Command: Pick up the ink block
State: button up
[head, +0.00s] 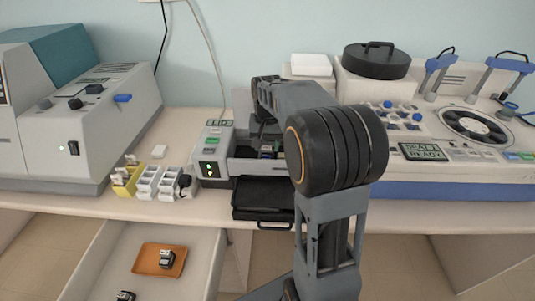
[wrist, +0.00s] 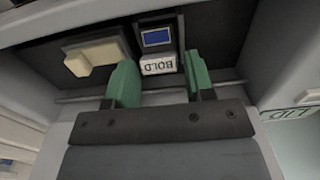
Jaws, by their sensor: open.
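A small dark block with a blue face and a white label reading BOLD upside down, which looks like the ink block (wrist: 158,65), sits in a dark recess of a grey machine. My gripper (wrist: 160,84) is open, its two green fingers reaching toward the recess. In the wrist view one finger is to the left of the block and the other to its right; nothing is held between them. I cannot tell if either finger touches it. In the head view my arm hides most of the gripper and the recess.
A beige piece (wrist: 95,58) is left of the block in the recess. The machine (head: 213,155) has a black tray (head: 262,192) in front. Small racks (head: 147,181) stand left. An open drawer below holds an orange tray (head: 148,262) with a small block, and another block (head: 125,296).

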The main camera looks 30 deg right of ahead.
jog(key=shift+f, duration=0.95)
jog(key=shift+c, duration=0.4)
jog(key=c, duration=0.7)
jog(key=shift+r, duration=0.2)
